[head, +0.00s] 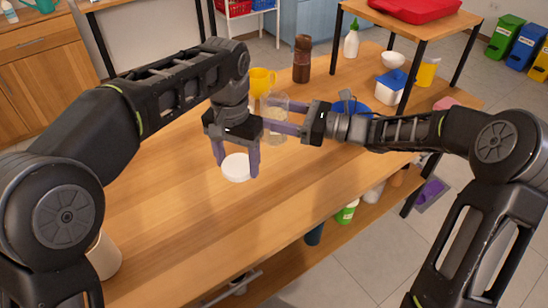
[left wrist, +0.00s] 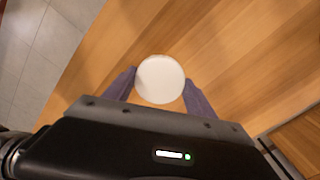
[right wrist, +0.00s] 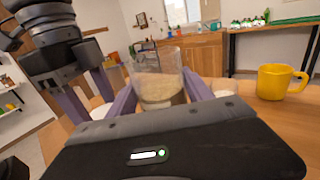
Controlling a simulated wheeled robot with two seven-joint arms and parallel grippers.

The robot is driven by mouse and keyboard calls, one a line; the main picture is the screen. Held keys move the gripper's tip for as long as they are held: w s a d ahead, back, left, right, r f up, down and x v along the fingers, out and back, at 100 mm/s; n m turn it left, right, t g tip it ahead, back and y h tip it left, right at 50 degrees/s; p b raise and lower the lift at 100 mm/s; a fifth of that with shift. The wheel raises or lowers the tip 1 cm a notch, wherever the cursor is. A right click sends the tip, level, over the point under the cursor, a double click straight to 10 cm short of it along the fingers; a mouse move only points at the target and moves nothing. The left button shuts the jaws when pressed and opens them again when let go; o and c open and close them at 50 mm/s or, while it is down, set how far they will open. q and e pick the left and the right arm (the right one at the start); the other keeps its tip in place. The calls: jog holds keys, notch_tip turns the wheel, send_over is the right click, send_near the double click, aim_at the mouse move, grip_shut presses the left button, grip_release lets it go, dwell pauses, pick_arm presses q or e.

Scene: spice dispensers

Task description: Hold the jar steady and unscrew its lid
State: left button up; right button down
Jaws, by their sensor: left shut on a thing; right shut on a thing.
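The white round lid (head: 236,168) is between the fingers of my left gripper (head: 237,172), which is shut on it and points down above the table. The lid also shows in the left wrist view (left wrist: 160,79). The clear jar (head: 277,130) stands upright and open at the top, with pale grainy contents. My right gripper (head: 282,117) is shut on the jar from the side; the jar fills the space between its fingers in the right wrist view (right wrist: 160,80). The lid is apart from the jar, to its lower left in the head view.
A yellow mug (head: 262,80) stands just behind the jar. A brown bottle (head: 302,60) is farther back. A blue bowl (head: 350,108) lies partly behind my right arm.

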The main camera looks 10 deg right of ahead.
aim_at(274, 140)
pick_arm(q)
jog(key=shift+r, duration=0.35)
pick_arm(e)
jog(key=shift+f, duration=2.8)
pick_arm(q)
jog(key=shift+r+p, duration=0.2)
jog(key=shift+p, duration=0.25)
pick_arm(e)
notch_tip(274, 140, down, 3)
jog(key=shift+r, duration=0.1)
jog(key=shift+f, duration=0.5)
pick_arm(q)
jog(key=shift+f+b, duration=0.3)
pick_arm(e)
jog(key=shift+f, duration=0.15)
pick_arm(q)
jog(key=shift+r, duration=0.1)
pick_arm(e)
jog(key=shift+c, duration=2.1)
grip_release()
pick_arm(q)
jog(key=shift+r, duration=0.15)
